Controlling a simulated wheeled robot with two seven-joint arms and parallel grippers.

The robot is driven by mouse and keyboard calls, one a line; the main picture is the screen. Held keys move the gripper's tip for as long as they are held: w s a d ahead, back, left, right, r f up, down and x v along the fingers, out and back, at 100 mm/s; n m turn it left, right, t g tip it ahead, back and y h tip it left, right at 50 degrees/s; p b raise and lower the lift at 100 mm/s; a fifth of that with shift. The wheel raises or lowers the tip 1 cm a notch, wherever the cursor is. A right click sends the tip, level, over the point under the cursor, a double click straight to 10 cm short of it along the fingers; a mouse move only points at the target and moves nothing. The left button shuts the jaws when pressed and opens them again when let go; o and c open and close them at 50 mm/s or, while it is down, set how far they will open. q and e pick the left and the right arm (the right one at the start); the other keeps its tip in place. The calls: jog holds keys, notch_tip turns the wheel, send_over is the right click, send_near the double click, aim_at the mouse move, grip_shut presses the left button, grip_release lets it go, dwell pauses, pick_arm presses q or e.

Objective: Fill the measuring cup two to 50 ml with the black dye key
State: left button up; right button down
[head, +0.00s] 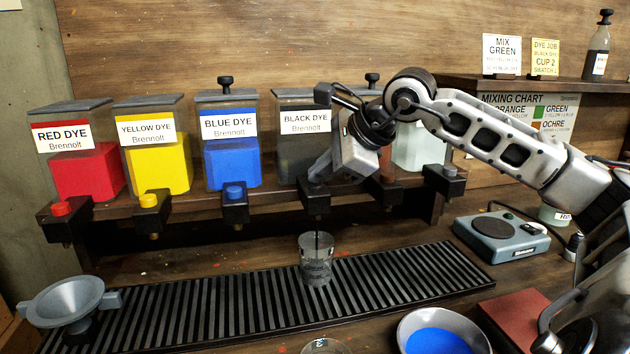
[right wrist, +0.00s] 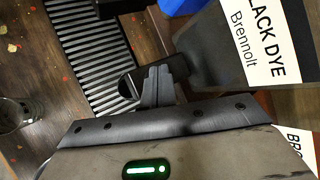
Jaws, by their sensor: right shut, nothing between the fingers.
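The black dye dispenser (head: 290,152) stands on the shelf and is labelled BLACK DYE; it also shows in the right wrist view (right wrist: 215,50). A clear measuring cup (head: 316,268) stands upright on the drip tray below its tap (head: 316,203). A thin dark line runs from the tap down into the cup. The cup's number and dye level are too small to read. My right gripper (head: 318,176) is shut and empty, with its fingertips at the black tap's key, mostly hiding it. In the right wrist view the shut fingers (right wrist: 157,86) meet a dark part. My left gripper is not in view.
Red (head: 88,170), yellow (head: 158,160) and blue dye (head: 231,160) dispensers stand to the left. The slatted drip tray (head: 200,315) holds a grey funnel (head: 65,300) at its left end. A scale (head: 500,238), a bowl of blue dye (head: 440,335) and another glass (head: 325,346) are nearby.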

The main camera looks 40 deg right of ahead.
aim_at(321, 186)
dwell(0.3)
jog(key=shift+r+p, duration=0.95)
notch_tip(321, 186, up, 5)
jog(key=p, duration=0.5)
dwell(2.1)
